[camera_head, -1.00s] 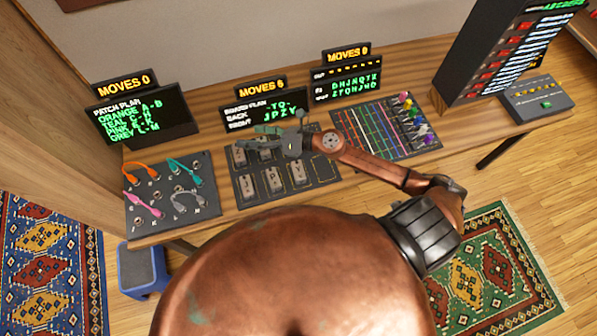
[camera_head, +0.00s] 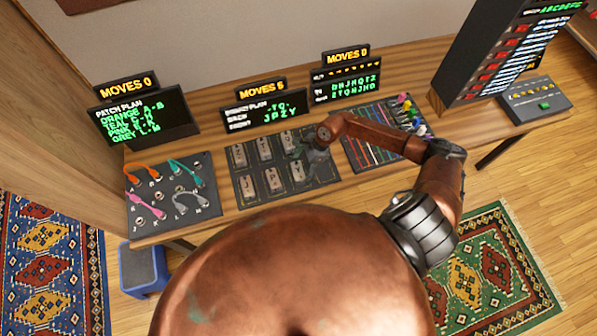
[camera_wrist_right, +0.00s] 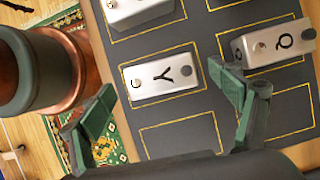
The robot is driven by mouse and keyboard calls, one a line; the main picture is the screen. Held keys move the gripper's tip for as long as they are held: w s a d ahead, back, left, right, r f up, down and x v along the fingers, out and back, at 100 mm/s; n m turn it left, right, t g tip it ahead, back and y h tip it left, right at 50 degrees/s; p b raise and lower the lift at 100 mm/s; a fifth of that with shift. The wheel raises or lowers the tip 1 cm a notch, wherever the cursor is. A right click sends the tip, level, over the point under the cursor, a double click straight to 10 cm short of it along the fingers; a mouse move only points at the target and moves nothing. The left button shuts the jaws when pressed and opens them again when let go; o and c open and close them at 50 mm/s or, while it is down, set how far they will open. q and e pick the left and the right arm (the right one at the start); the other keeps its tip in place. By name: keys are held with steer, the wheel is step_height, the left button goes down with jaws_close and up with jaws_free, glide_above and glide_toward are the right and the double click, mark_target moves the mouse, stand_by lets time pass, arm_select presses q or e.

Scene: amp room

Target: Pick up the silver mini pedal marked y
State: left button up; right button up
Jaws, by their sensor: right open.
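The silver mini pedal marked Y (camera_wrist_right: 164,77) lies flat in an outlined slot of the dark board (camera_wrist_right: 178,138) in the right wrist view. In the head view this pedal (camera_head: 298,173) is at the right of the front row, partly covered by my right gripper (camera_head: 309,158). My right gripper (camera_wrist_right: 148,82) is open and empty, its green fingers on either side of the pedal in the picture. My left gripper is not in view.
A silver pedal marked Q (camera_wrist_right: 272,43) sits right of Y, and another pedal (camera_wrist_right: 140,12) lies above it. Slots below Y are empty. The patch board (camera_head: 150,225) is at left, the coloured-cable board (camera_head: 360,160) at right. Screens (camera_head: 258,115) stand behind.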

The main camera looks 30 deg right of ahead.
steer(key=shift+x, duration=1.1)
steer(key=shift+w, duration=0.1)
steer(key=c, duration=1.4)
steer(key=shift+r, duration=0.1)
